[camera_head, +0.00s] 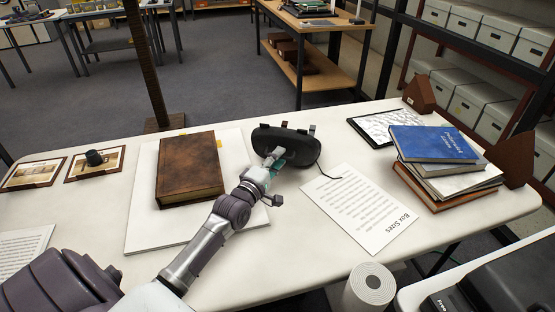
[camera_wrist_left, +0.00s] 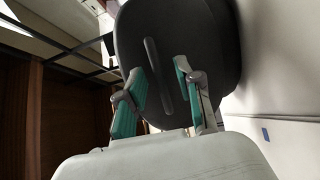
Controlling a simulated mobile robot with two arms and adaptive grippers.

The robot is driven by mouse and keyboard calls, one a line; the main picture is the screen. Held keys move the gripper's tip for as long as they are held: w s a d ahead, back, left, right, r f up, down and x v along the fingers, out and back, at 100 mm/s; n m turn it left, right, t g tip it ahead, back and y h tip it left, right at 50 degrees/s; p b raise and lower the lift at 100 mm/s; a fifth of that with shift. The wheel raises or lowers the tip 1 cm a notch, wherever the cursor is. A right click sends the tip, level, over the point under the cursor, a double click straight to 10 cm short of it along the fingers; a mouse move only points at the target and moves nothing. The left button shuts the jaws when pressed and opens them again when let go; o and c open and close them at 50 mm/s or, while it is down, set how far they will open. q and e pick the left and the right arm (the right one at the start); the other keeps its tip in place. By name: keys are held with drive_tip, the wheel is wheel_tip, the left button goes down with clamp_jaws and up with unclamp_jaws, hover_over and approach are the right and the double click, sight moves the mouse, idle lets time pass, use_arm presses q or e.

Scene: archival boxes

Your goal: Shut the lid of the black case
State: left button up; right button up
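The black case (camera_head: 285,143) is on the white table near its far edge, with a rounded dark panel facing my left arm. The panel fills much of the left wrist view (camera_wrist_left: 208,60), with a raised grey strip (camera_wrist_left: 158,75) down its middle. I cannot tell how far the lid stands open. My left gripper (camera_head: 273,158) is at the case's near side, covering its lower part in the head view. In the wrist view its teal fingers (camera_wrist_left: 157,98) are apart with nothing held between them, close to the panel; contact is unclear. My right gripper is not in view.
Left of the case a brown book (camera_head: 190,166) lies on a white board (camera_head: 143,215). To the right are a "Box Sizes" sheet (camera_head: 360,208), a framed sheet (camera_head: 385,126) and a book stack (camera_head: 440,165). A paper roll (camera_head: 370,288) stands at the front. A dark post (camera_head: 147,65) rises behind the book.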

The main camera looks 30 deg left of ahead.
use_arm(q)
drive_tip(key=c, duration=0.6)
clamp_jaws()
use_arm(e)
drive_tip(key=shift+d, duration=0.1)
use_arm(q)
drive_tip(key=shift+r, duration=0.1)
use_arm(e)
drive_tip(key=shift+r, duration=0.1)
